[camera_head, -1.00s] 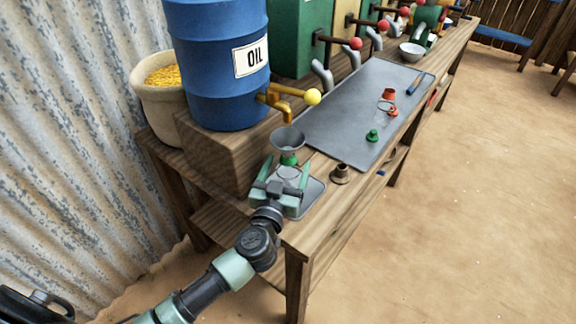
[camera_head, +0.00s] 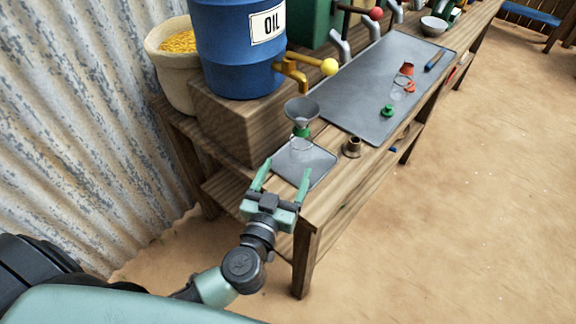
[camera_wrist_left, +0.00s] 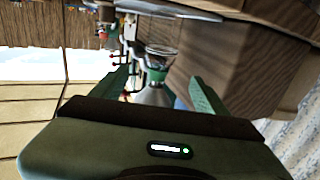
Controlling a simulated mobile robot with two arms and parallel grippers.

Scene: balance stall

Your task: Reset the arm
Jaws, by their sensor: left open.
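My left gripper (camera_head: 284,179) is open and empty at the near end of the wooden bench, its fingers pointing toward a clear glass jar (camera_head: 301,150). The jar stands on a small grey mat (camera_head: 318,165), with a green collar and a grey funnel (camera_head: 301,110) on top. A gap shows between the fingertips and the jar. In the left wrist view the open fingers (camera_wrist_left: 160,85) frame the funnel (camera_wrist_left: 153,95) and green collar beyond them. My right gripper is in neither view.
A blue oil barrel (camera_head: 238,50) with a yellow-knobbed tap (camera_head: 300,70) stands on a wooden block (camera_head: 232,120) behind the jar. A brown fitting (camera_head: 352,147) sits right of it. A large grey mat (camera_head: 350,85) holds small parts. Open sandy floor lies right.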

